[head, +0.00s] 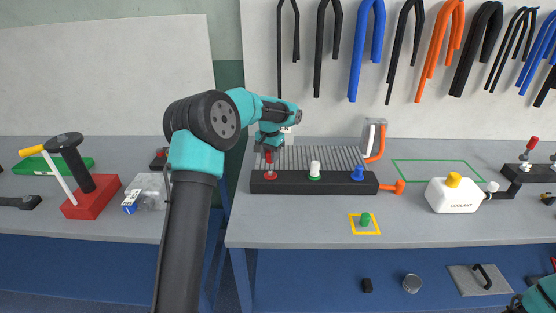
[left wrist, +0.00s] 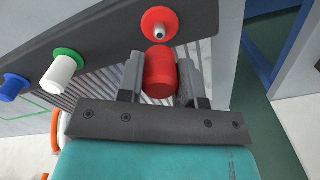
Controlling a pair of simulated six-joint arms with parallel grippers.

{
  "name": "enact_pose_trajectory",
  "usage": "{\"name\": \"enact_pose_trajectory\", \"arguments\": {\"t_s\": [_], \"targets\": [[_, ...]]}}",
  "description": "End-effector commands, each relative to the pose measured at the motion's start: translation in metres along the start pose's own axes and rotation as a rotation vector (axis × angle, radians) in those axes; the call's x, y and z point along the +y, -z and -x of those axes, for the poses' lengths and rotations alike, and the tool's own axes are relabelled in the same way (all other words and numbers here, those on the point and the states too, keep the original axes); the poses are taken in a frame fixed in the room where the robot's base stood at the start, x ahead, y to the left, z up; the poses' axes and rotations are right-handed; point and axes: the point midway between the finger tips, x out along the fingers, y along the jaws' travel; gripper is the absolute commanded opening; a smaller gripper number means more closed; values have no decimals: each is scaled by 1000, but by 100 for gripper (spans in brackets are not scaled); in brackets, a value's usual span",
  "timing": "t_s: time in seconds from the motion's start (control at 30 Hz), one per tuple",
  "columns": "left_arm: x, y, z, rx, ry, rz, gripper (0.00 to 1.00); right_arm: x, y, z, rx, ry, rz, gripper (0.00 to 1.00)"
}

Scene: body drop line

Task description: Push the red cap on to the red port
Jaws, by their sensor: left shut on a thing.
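The red cap (left wrist: 160,74) is held between the two fingers of my left gripper (left wrist: 160,82), which is shut on it. The red port (left wrist: 159,20), a red ring with a grey nozzle, is just beyond the cap in the left wrist view. The nozzle tip shows bare, and the cap is apart from it. In the head view my left gripper (head: 269,147) is above the left end of the black manifold (head: 335,188), with the red cap (head: 268,157) over the red port (head: 270,176). My right gripper is not in view.
A white cap (head: 315,168) on a green port and a blue cap (head: 357,173) stand along the manifold. A green cap (head: 365,219) sits in a yellow square in front. A white coolant tank (head: 453,197) is to the right. Hoses hang on the wall behind.

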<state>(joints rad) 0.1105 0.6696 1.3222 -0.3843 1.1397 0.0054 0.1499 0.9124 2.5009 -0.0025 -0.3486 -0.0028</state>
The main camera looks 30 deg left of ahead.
Motion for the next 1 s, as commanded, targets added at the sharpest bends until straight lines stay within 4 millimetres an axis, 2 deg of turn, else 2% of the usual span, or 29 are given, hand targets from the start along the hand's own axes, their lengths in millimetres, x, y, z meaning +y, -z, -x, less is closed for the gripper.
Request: {"name": "enact_pose_trajectory", "arguments": {"t_s": [0.27,0.73,1.0], "targets": [[1,0,-2,0,0,0,0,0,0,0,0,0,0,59],[1,0,-27,-1,0,-1,0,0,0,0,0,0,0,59],[1,0,-32,1,0,-1,0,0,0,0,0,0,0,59]]}}
